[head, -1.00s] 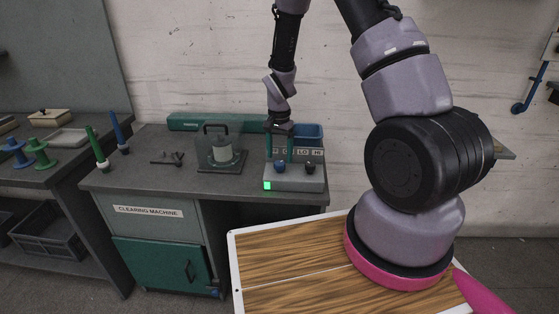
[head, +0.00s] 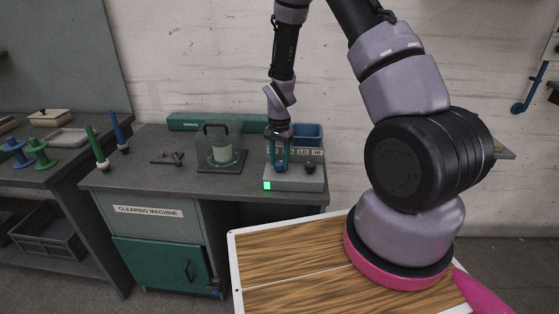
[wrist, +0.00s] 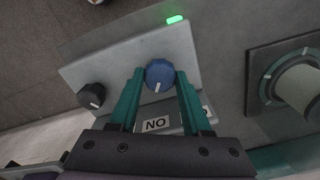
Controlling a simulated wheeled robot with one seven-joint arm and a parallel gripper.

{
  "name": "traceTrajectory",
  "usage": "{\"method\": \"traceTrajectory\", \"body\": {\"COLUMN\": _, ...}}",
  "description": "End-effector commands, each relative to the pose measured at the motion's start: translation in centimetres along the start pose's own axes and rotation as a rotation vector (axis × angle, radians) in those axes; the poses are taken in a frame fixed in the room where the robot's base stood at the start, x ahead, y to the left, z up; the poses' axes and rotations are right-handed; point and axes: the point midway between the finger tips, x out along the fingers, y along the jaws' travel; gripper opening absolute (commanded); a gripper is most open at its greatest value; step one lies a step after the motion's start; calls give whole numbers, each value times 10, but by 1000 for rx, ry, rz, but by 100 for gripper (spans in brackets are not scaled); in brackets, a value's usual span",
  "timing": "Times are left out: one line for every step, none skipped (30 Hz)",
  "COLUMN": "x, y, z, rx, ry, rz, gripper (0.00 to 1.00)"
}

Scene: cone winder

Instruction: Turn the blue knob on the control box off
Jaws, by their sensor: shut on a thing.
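The grey control box (head: 305,182) stands on the dark bench with a lit green lamp (head: 267,185) at its front left. It also shows in the wrist view (wrist: 110,62). The blue knob (wrist: 159,74) sits on its face, its white pointer line aimed toward the bottom of the wrist view, toward a label reading "NO". My gripper (wrist: 160,82) has its two teal fingers on either side of the knob, shut on it. In the head view my gripper (head: 279,164) reaches down from above and largely hides the blue knob.
A black knob (wrist: 91,95) is on the same box; it shows right of my gripper in the head view (head: 310,168). A blue bin (head: 308,134) stands behind the box. A clear-covered unit with a black handle (head: 221,150) stands to the left.

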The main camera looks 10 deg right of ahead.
Motion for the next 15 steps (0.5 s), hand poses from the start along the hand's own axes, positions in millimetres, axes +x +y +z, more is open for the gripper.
{"method": "traceTrajectory", "body": {"x": 0, "y": 0, "z": 0, "rx": -10, "ry": 0, "rz": 0, "gripper": 0}}
{"method": "traceTrajectory", "body": {"x": 0, "y": 0, "z": 0, "rx": -18, "ry": 0, "rz": 0, "gripper": 0}}
{"method": "traceTrajectory", "body": {"x": 0, "y": 0, "z": 0, "rx": -31, "ry": 0, "rz": 0, "gripper": 0}}
{"method": "traceTrajectory", "body": {"x": 0, "y": 0, "z": 0, "rx": -44, "ry": 0, "rz": 0, "gripper": 0}}
{"method": "traceTrajectory", "body": {"x": 0, "y": 0, "z": 0, "rx": -58, "ry": 0, "rz": 0, "gripper": 0}}
{"method": "traceTrajectory", "body": {"x": 0, "y": 0, "z": 0, "rx": -79, "ry": 0, "rz": 0, "gripper": 0}}
{"method": "traceTrajectory", "body": {"x": 0, "y": 0, "z": 0, "rx": -97, "ry": 0, "rz": 0, "gripper": 0}}
{"method": "traceTrajectory", "body": {"x": 0, "y": 0, "z": 0, "rx": -116, "ry": 0, "rz": -1, "gripper": 0}}
{"method": "traceTrajectory", "body": {"x": 0, "y": 0, "z": 0, "rx": -146, "ry": 0, "rz": -1, "gripper": 0}}
{"method": "traceTrajectory", "body": {"x": 0, "y": 0, "z": 0, "rx": -170, "ry": 0, "rz": -1, "gripper": 0}}
{"method": "traceTrajectory", "body": {"x": 0, "y": 0, "z": 0, "rx": -194, "ry": 0, "rz": -1, "gripper": 0}}
{"method": "traceTrajectory", "body": {"x": 0, "y": 0, "z": 0, "rx": -229, "ry": 0, "rz": -1, "gripper": 0}}
{"method": "traceTrajectory", "body": {"x": 0, "y": 0, "z": 0, "rx": -256, "ry": 0, "rz": -1, "gripper": 0}}
{"method": "traceTrajectory", "body": {"x": 0, "y": 0, "z": 0, "rx": -283, "ry": 0, "rz": -1, "gripper": 0}}
{"method": "traceTrajectory", "body": {"x": 0, "y": 0, "z": 0, "rx": -321, "ry": 0, "rz": -1, "gripper": 0}}
